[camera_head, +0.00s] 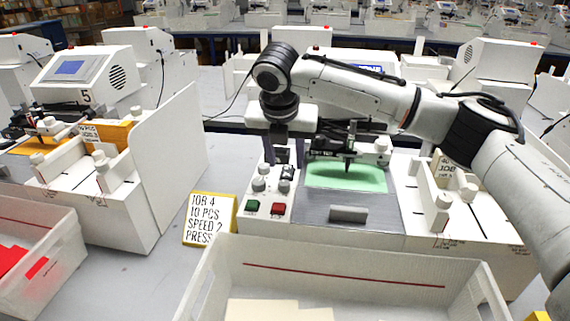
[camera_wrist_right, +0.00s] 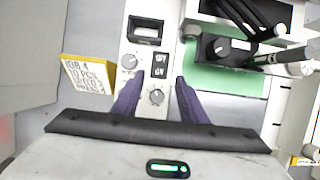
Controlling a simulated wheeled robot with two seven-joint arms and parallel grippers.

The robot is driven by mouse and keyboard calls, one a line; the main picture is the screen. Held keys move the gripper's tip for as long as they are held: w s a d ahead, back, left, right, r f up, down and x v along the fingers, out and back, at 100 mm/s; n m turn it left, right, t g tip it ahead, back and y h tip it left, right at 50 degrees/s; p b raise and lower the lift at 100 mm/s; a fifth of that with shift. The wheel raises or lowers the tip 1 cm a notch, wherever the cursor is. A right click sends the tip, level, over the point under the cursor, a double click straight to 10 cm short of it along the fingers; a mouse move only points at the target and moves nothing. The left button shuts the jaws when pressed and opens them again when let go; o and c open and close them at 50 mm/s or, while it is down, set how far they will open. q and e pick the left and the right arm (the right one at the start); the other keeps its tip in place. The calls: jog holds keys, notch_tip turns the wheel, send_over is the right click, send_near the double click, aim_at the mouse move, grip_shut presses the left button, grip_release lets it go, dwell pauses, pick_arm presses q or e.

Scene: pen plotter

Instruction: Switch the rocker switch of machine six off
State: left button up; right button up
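The machine in front of me (camera_head: 348,212) has a white control panel at its left with knobs, a green button (camera_head: 252,206) and a red button (camera_head: 278,209). Its number is not visible. A small black switch-like part with white marks (camera_head: 288,173) sits among the knobs; it also shows in the right wrist view (camera_wrist_right: 161,66). A larger black-framed part (camera_wrist_right: 145,30) lies farther up the panel. I cannot tell which way a rocker is tipped. My right gripper (camera_head: 290,158) points down over the panel, its fingers apart and empty (camera_wrist_right: 158,80). My left gripper is out of view.
A yellow-edged job card (camera_head: 208,218) stands left of the panel. A white bin (camera_head: 340,262) is in front. A plotter carriage (camera_head: 349,156) and green sheet (camera_head: 345,180) lie right of the gripper. Machine five (camera_head: 86,70) stands at the left.

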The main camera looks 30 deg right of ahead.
aim_at(287, 172)
jog(key=x, duration=0.2)
jog(key=shift+w+d+f, duration=0.15)
jog(key=shift+f, duration=0.15)
jog(key=shift+w+f, duration=0.1)
jog(key=shift+f, duration=0.25)
jog(key=shift+w+d+f, duration=0.15)
jog(key=shift+f, duration=0.1)
grip_shut()
jog(key=shift+w+r, duration=0.1)
jog(key=shift+w, duration=0.05)
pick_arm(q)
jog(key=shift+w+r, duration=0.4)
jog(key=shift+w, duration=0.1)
pick_arm(e)
jog(key=shift+w+d+r+g+y, duration=0.1)
jog(key=shift+w+d+g+y, duration=0.05)
jog(key=shift+g+y, duration=0.5)
jog(key=shift+w+d+r+g+y, duration=0.2)
jog(key=shift+g+y, duration=0.25)
jog(key=shift+g, duration=0.4)
grip_release()
jog(key=shift+f, duration=0.1)
